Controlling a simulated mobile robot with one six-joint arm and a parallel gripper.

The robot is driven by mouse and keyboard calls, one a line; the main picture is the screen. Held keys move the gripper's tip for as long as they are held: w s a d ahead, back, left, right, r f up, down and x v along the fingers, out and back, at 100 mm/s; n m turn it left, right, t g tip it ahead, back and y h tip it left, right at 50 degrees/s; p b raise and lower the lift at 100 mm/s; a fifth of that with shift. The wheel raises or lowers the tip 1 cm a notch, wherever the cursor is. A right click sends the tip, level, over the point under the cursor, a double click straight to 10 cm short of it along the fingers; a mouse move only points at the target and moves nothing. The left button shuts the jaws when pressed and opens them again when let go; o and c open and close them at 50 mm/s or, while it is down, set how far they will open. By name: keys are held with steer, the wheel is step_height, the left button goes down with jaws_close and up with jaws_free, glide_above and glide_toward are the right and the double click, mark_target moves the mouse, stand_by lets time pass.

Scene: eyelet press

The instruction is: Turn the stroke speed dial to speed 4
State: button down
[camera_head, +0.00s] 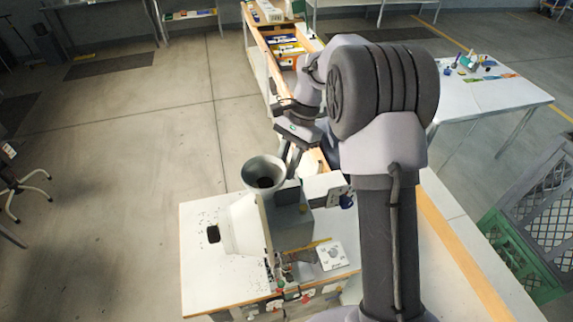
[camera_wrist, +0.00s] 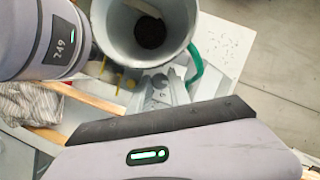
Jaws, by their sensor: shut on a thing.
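The eyelet press, with a grey body (camera_head: 290,218) and a grey funnel-shaped hopper (camera_head: 264,176), stands on the white bench. My gripper (camera_head: 292,175) reaches down just right of the hopper, at the top of the press body. In the wrist view, my gripper (camera_wrist: 162,88) is shut on a small grey round knob (camera_wrist: 159,81), which I take as the stroke speed dial. The fingers cover part of it, and its pointer and speed marks cannot be read. In the head view the dial is hidden by the gripper and the press.
The hopper (camera_wrist: 150,30) is close beside the fingers, with a green curved part (camera_wrist: 194,68) to its right. A white plate with a round mark (camera_head: 332,256) lies at the press's front right. The white bench top (camera_head: 205,275) has free room at left.

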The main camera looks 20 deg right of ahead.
steer(key=shift+b, duration=0.3)
steer(key=m+b, duration=0.1)
steer(key=m+t+b, duration=0.1)
steer(key=b, duration=0.1)
steer(key=shift+s+f+m, duration=0.1)
steer(key=shift+f+m, duration=0.1)
steer(key=shift+m, duration=0.2)
steer(key=m+t+b, duration=0.1)
steer(key=m+b, duration=0.2)
steer(key=shift+s+r, duration=0.1)
steer(key=shift+r, duration=0.05)
steer(key=shift+m+b, duration=0.3)
steer(key=shift+r, duration=0.1)
steer(key=c, duration=1.2)
jaws_free()
steer(key=shift+c, duration=0.2)
steer(key=shift+d, duration=0.1)
steer(key=p+v, duration=0.2)
steer(key=v, duration=1.5)
steer(key=shift+s+d+p, duration=0.3)
steer(key=shift+d, duration=0.1)
